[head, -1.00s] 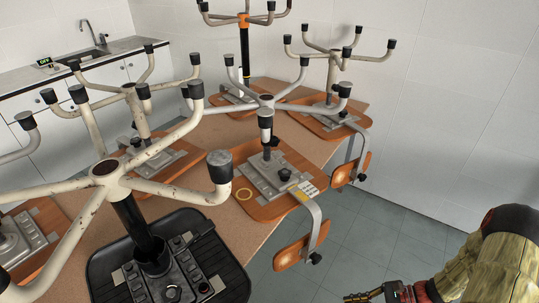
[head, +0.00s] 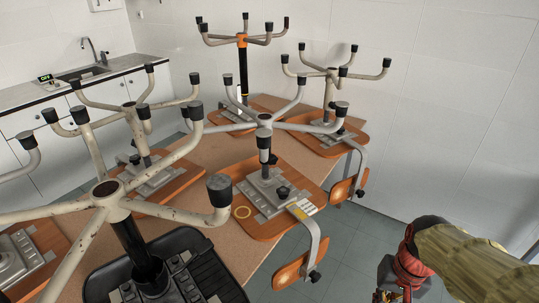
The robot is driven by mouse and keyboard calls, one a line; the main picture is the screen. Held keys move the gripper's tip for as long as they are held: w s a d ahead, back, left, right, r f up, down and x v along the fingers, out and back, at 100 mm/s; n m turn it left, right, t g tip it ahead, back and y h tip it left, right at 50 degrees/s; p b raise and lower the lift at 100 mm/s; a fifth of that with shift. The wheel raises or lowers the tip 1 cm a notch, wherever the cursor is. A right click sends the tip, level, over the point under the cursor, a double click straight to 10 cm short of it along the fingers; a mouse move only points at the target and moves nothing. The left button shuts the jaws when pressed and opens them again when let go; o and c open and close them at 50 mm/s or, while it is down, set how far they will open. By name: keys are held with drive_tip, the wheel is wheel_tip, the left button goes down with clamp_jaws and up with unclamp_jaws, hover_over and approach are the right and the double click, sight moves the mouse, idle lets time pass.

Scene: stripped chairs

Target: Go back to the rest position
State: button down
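My gripper (head: 386,294) is at the bottom of the head view, right of the table, over the grey floor. It hangs below my arm's red and black wrist and is partly cut off by the frame edge. The fingers are too small and hidden to tell whether they are open or shut. Nothing is seen held in it. It is apart from the nearest upturned chair (head: 264,119), whose wooden seat lies on the table.
Several upturned chairs with star bases crowd the brown table (head: 222,148). One near chair has a black seat (head: 222,274). Wooden backrests (head: 300,268) hang past the table's right edge. A sink counter (head: 70,90) stands back left. Floor (head: 365,235) is clear between table and right wall.

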drive_tip(key=s+a+r+n+t, duration=0.2)
drive_tip(key=a+r+n+t, duration=0.2)
drive_tip(key=r, duration=0.9)
drive_tip(key=a+t, duration=0.1)
drive_tip(key=a, duration=0.2)
drive_tip(key=shift+s+a+r+h+p, duration=0.2)
drive_tip(key=shift+r+h+p, duration=0.05)
drive_tip(key=shift+h+p, duration=0.1)
drive_tip(key=c, duration=2.6)
unclamp_jaws()
